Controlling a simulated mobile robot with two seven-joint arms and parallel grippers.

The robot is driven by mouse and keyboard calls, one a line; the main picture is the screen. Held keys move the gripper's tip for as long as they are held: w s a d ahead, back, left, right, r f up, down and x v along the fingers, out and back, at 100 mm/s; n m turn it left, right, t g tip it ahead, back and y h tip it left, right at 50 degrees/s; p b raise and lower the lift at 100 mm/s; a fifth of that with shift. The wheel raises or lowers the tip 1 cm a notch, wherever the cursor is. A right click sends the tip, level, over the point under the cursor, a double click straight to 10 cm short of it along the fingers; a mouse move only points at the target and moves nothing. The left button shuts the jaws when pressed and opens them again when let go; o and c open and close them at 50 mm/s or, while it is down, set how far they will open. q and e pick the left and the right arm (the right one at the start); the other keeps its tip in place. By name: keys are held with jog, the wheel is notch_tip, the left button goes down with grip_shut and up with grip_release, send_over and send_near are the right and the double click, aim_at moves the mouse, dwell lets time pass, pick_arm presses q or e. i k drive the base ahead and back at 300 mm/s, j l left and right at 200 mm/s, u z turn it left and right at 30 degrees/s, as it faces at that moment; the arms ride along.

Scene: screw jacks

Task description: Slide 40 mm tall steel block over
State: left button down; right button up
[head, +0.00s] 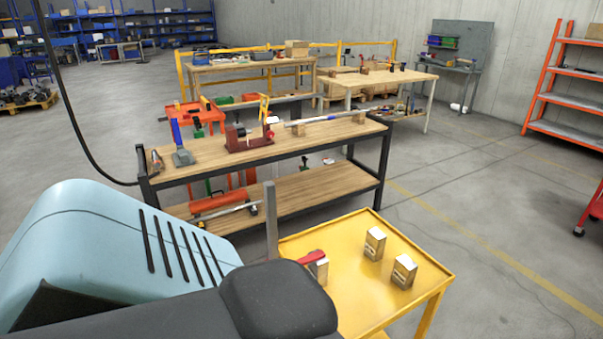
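Three pale steel-looking blocks stand on the yellow cart top (340,235). One block (375,243) stands toward the back, and another block (404,271) stands near the right edge. A third block (320,269) at the left is partly covered by a red piece (312,257), and I cannot tell whether they touch. The blocks' labels and exact heights are too small to read, so I cannot tell which is the 40 mm one. Neither gripper can be made out. A large dark rounded shape in the foreground hides the cart's near left part.
A wooden-topped workbench (215,160) with tools and a red vise (248,138) stands behind the cart. A grey upright post (270,220) rises at the cart's left. A large light-blue slotted housing (110,255) fills the lower left. Floor to the cart's right is clear.

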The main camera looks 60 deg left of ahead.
aim_at(319, 269)
jog(key=i+l+u, duration=0.2)
jog(key=u, duration=0.3)
jog(key=i+l+u, duration=0.15)
jog(key=l+u, duration=0.35)
jog(key=j, duration=0.1)
